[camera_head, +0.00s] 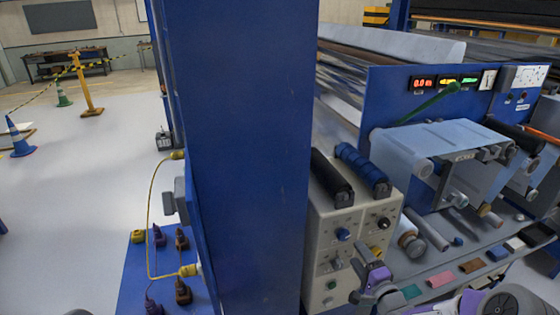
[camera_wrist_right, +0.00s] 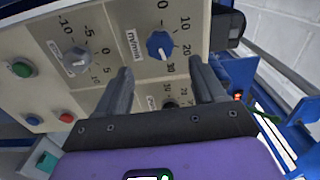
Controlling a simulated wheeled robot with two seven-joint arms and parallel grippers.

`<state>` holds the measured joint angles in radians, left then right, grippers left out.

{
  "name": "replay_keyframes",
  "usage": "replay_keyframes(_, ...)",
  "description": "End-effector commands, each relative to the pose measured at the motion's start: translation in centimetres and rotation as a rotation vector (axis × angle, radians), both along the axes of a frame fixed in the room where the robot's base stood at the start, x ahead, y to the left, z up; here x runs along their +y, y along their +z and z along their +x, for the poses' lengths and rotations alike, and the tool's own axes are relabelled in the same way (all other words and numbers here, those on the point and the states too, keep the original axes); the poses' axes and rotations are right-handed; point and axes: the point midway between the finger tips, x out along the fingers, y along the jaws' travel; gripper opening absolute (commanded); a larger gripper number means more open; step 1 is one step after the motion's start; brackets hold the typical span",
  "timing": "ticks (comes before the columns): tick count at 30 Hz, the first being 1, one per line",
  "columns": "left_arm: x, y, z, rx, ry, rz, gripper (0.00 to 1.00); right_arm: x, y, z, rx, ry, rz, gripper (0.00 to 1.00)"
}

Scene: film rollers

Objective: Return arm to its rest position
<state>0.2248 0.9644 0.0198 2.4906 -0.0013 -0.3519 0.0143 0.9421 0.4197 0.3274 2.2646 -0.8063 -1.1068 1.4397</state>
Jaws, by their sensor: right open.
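My right gripper (camera_head: 367,268), grey with purple parts, shows low in the head view, just in front of the beige control box (camera_head: 324,216). In the right wrist view the same gripper (camera_wrist_right: 160,75) has its two grey fingers spread with nothing between them. The fingers point at the box's dial panel (camera_wrist_right: 115,50). A blue knob (camera_wrist_right: 160,44) with a white mark shows beyond the gap, and a grey knob (camera_wrist_right: 75,58) is left of it. I cannot tell whether a fingertip touches the panel. My left gripper is not in view.
A black roller (camera_head: 332,178) and a blue roller (camera_head: 362,168) lie on the box. A wide blue column (camera_head: 245,150) blocks the middle. The film machine (camera_head: 440,150) and a shelf with coloured pieces (camera_head: 440,279) are right. Open floor (camera_head: 90,180) lies left.

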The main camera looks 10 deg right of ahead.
Motion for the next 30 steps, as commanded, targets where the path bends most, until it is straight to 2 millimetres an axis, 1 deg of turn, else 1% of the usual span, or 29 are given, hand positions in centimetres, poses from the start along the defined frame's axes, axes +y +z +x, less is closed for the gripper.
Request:
replay_keyframes(2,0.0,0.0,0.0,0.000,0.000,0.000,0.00,0.6,-0.8,0.1,0.024,0.004,-0.008,0.69)
replay_keyframes(5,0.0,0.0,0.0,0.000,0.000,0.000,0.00,2.6,-3.9,0.4,0.112,0.021,-0.052,0.69)
replay_keyframes(8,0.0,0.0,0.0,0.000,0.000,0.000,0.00,6.2,-9.2,0.0,0.270,0.077,-0.141,0.69)
replay_keyframes(9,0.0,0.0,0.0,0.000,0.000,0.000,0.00,8.1,-11.6,-0.5,0.343,0.115,-0.189,0.69)
replay_keyframes(10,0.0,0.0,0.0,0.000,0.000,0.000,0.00,9.5,-13.3,-1.1,0.399,0.150,-0.226,0.69)
replay_keyframes(11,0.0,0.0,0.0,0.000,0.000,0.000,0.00,10.9,-15.1,-1.9,0.455,0.191,-0.265,0.69)
replay_keyframes(12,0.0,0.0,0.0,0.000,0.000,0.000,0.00,12.8,-17.3,-3.0,0.527,0.249,-0.318,0.69)
replay_keyframes(14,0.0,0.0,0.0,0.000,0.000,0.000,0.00,15.6,-20.3,-5.2,0.626,0.352,-0.396,0.69)
replay_keyframes(15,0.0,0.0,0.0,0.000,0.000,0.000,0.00,17.4,-22.2,-6.9,0.690,0.427,-0.449,0.69)
replay_keyframes(17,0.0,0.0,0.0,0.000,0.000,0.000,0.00,19.8,-24.6,-9.8,0.775,0.549,-0.527,0.69)
replay_keyframes(18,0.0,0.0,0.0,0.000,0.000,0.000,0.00,21.1,-25.9,-11.8,0.824,0.632,-0.576,0.69)
replay_keyframes(20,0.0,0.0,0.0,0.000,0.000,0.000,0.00,22.9,-27.5,-14.7,0.887,0.756,-0.640,0.69)
replay_keyframes(21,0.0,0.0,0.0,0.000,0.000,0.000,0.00,23.7,-28.3,-16.6,0.921,0.829,-0.677,0.69)
replay_keyframes(24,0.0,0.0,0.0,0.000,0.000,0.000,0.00,25.1,-29.6,-20.3,0.980,0.984,-0.745,0.69)
replay_keyframes(27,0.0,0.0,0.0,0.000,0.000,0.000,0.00,25.8,-30.1,-22.5,1.008,1.077,-0.782,0.69)
replay_keyframes(30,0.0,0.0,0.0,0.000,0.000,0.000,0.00,26.0,-30.3,-23.3,1.018,1.113,-0.796,0.69)
